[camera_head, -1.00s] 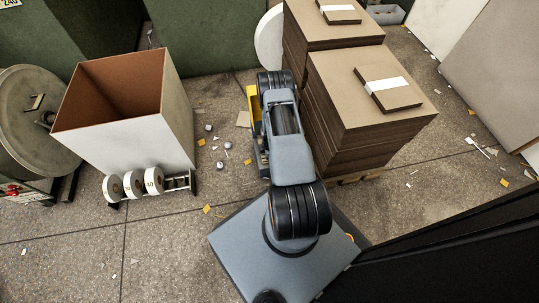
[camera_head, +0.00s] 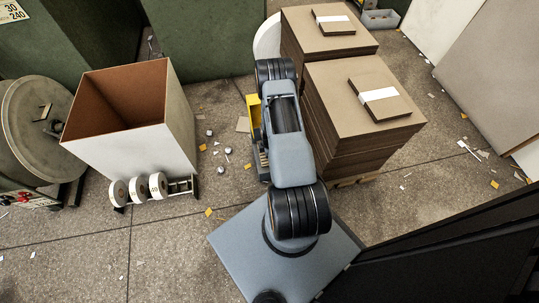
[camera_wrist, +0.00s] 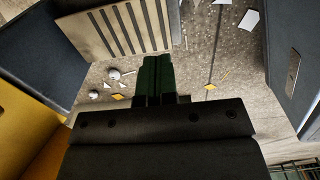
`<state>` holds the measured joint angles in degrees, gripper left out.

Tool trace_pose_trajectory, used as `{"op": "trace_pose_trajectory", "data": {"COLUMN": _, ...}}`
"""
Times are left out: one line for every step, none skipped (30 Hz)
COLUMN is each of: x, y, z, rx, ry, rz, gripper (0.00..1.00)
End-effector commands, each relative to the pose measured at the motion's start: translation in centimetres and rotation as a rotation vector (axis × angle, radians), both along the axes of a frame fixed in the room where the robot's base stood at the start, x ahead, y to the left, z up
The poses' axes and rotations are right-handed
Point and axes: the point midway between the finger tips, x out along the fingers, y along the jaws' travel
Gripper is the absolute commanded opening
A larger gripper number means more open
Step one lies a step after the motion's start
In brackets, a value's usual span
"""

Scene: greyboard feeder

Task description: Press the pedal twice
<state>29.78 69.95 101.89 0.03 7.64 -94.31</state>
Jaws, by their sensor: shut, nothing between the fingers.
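The pedal appears to be the pale ribbed plate (camera_wrist: 118,30) at the top of the wrist view, beside a dark blue-grey panel (camera_wrist: 42,48) and a yellow part (camera_wrist: 25,125). In the head view the yellow part (camera_head: 253,108) and a small ribbed piece (camera_head: 262,160) show just left of my arm, which covers much of this unit. My gripper (camera_wrist: 158,60) shows in the wrist view with its dark green fingers shut and empty. Its tips are just right of and below the ribbed plate in the picture; I cannot tell whether they touch. In the head view my arm hides the gripper.
Board stacks (camera_head: 362,100) stand close on the right of my arm. An open-topped box (camera_head: 140,146) stands on the left, with white rollers (camera_head: 138,188) before it. Paper scraps litter the floor. A dark panel (camera_head: 450,255) fills the lower right.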

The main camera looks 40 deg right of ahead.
Motion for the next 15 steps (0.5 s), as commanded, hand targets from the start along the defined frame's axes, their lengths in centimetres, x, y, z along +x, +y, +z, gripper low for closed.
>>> {"op": "trace_pose_trajectory", "data": {"x": -0.1, "y": 0.0, "z": 1.3, "rx": -0.001, "ry": -0.002, "rz": 0.000, "gripper": 0.00}}
{"op": "trace_pose_trajectory", "data": {"x": -0.1, "y": 0.0, "z": 1.7, "rx": -0.001, "ry": -0.002, "rz": 0.000, "gripper": 0.00}}
{"op": "trace_pose_trajectory", "data": {"x": -0.3, "y": 0.1, "z": 2.2, "rx": 0.000, "ry": -0.001, "rz": 0.000, "gripper": 0.00}}
{"op": "trace_pose_trajectory", "data": {"x": -0.3, "y": 0.1, "z": 2.5, "rx": -0.001, "ry": -0.002, "rz": 0.000, "gripper": 0.00}}
{"op": "trace_pose_trajectory", "data": {"x": -0.3, "y": 0.1, "z": 2.9, "rx": -0.001, "ry": -0.002, "rz": 0.000, "gripper": 0.00}}
{"op": "trace_pose_trajectory", "data": {"x": -0.4, "y": 0.2, "z": 3.2, "rx": -0.001, "ry": -0.002, "rz": 0.000, "gripper": 0.00}}
{"op": "trace_pose_trajectory", "data": {"x": -0.4, "y": 0.2, "z": 3.4, "rx": -0.001, "ry": -0.002, "rz": 0.000, "gripper": 0.00}}
{"op": "trace_pose_trajectory", "data": {"x": -0.5, "y": 0.2, "z": 3.6, "rx": 0.000, "ry": -0.001, "rz": 0.000, "gripper": 0.00}}
{"op": "trace_pose_trajectory", "data": {"x": -0.5, "y": 0.2, "z": 3.9, "rx": -0.001, "ry": -0.002, "rz": 0.000, "gripper": 0.00}}
{"op": "trace_pose_trajectory", "data": {"x": -0.5, "y": 0.2, "z": 4.0, "rx": -0.001, "ry": -0.002, "rz": 0.000, "gripper": 0.00}}
{"op": "trace_pose_trajectory", "data": {"x": -0.5, "y": 0.2, "z": 4.1, "rx": -0.001, "ry": -0.002, "rz": 0.000, "gripper": 0.00}}
{"op": "trace_pose_trajectory", "data": {"x": -0.5, "y": 0.2, "z": 4.2, "rx": -0.001, "ry": -0.002, "rz": 0.000, "gripper": 0.00}}
{"op": "trace_pose_trajectory", "data": {"x": -0.5, "y": 0.2, "z": 4.2, "rx": -0.001, "ry": -0.002, "rz": 0.000, "gripper": 0.00}}
{"op": "trace_pose_trajectory", "data": {"x": -0.5, "y": 0.2, "z": 4.3, "rx": -0.001, "ry": -0.002, "rz": 0.000, "gripper": 0.00}}
{"op": "trace_pose_trajectory", "data": {"x": -0.6, "y": 0.2, "z": 4.3, "rx": -0.001, "ry": -0.002, "rz": 0.000, "gripper": 0.00}}
